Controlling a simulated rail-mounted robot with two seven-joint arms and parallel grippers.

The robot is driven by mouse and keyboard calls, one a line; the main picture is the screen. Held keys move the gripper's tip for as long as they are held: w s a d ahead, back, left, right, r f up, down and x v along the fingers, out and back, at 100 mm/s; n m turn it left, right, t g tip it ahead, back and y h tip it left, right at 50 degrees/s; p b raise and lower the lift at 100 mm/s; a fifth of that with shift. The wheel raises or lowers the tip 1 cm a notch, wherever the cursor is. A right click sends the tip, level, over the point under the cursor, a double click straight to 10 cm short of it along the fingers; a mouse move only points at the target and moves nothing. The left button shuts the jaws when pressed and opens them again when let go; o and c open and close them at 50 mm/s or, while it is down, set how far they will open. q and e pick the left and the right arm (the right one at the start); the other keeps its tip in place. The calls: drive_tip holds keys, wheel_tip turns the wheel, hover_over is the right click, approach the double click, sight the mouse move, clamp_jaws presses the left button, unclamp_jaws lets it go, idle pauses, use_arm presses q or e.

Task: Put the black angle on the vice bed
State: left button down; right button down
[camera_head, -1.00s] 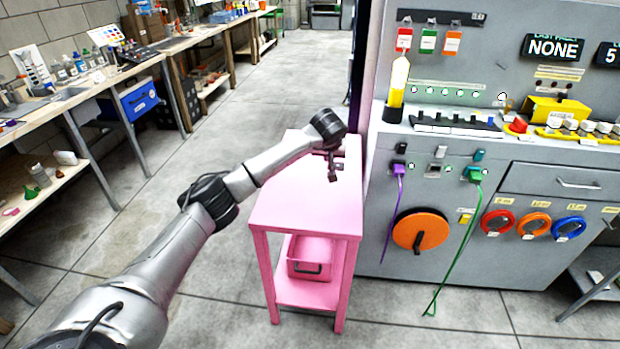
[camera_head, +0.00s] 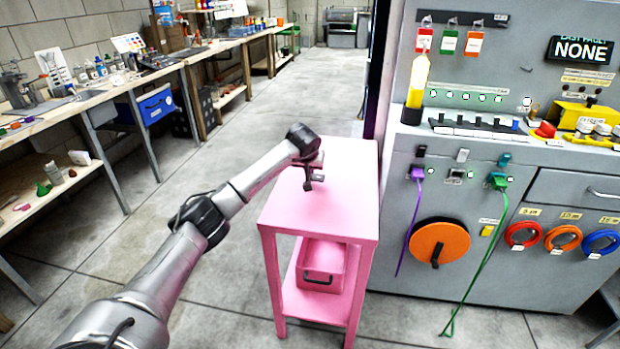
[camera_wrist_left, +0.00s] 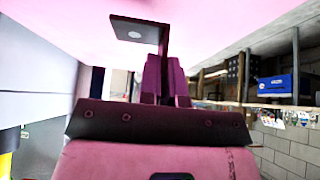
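The black angle (camera_wrist_left: 140,30) is a dark L-shaped plate with a round hole, seen at the top of the left wrist view. My left gripper (camera_wrist_left: 166,82) has its two fingers closed on the angle's upright leg. In the head view my left gripper (camera_head: 312,180) is small and dark, above the left part of the pink table's top; the angle cannot be told apart from it there. My right gripper is not in view.
The pink table (camera_head: 345,215) has a pink bin (camera_head: 322,262) on its lower shelf. A grey control panel (camera_head: 480,215) with hanging cables stands to its right. A long workbench (camera_head: 100,98) with tools and a blue box (camera_head: 155,106) runs along the left wall. The floor between is clear.

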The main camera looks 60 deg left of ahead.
sight(310, 177)
use_arm(q)
wheel_tip(310, 177, down, 3)
drive_tip(key=shift+d+f+b, duration=0.1)
drive_tip(key=shift+f+b, duration=0.05)
drive_tip(key=shift+b, duration=0.7)
drive_tip(key=shift+p, duration=0.3)
drive_tip(key=c, duration=1.3)
unclamp_jaws()
drive_tip(key=shift+c, duration=0.2)
drive_tip(key=shift+o, duration=0.2)
